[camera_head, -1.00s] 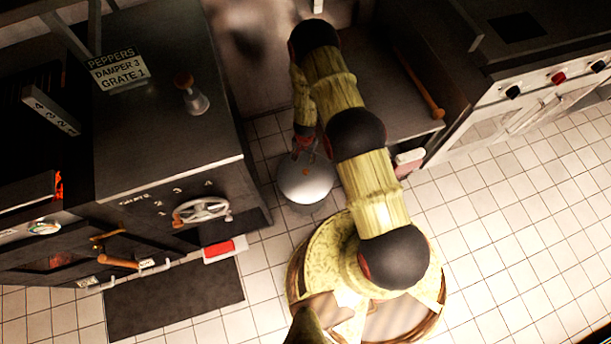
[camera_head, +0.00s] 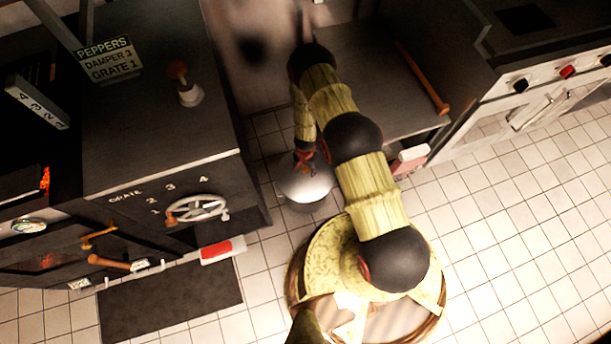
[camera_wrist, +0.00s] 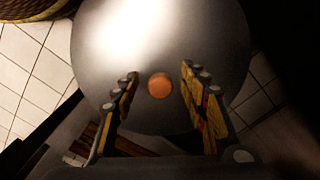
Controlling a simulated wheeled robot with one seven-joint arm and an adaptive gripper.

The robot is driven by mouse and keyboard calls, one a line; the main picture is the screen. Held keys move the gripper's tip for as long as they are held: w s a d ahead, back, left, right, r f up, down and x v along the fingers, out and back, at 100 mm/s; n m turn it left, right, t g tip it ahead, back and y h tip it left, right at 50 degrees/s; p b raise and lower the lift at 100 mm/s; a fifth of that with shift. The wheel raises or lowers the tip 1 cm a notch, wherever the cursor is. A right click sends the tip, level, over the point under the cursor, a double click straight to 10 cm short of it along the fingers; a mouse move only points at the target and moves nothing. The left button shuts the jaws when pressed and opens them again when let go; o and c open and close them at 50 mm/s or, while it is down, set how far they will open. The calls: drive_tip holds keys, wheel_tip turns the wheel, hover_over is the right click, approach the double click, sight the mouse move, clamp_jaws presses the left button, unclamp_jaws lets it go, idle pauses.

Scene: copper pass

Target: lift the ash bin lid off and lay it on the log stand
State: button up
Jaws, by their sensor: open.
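The ash bin lid (camera_head: 308,190) is a grey, shiny dome on the round bin, which stands on the tiled floor between the dark stove and my base. The lid fills the upper middle of the wrist view (camera_wrist: 160,35). Its round orange-brown knob (camera_wrist: 160,86) lies between the fingers of my gripper (camera_wrist: 158,76). The gripper is open, with a gap on each side of the knob. In the head view my gripper (camera_head: 305,158) is just over the lid and hides the knob. A dark flat-topped surface (camera_head: 375,75) stands behind my arm; I cannot tell whether it is the log stand.
The dark stove (camera_head: 160,130) with a handwheel (camera_head: 198,208) and a small knobbed object (camera_head: 184,85) on top is at left. A wooden rod (camera_head: 423,78) lies on the dark surface. A pale range (camera_head: 540,95) is at right. Tiled floor at right is clear.

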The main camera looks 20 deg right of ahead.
drive_tip(key=shift+r, duration=0.1)
drive_tip(key=c, duration=0.3)
drive_tip(key=c, duration=0.8)
drive_tip(key=shift+w, duration=0.1)
clamp_jaws()
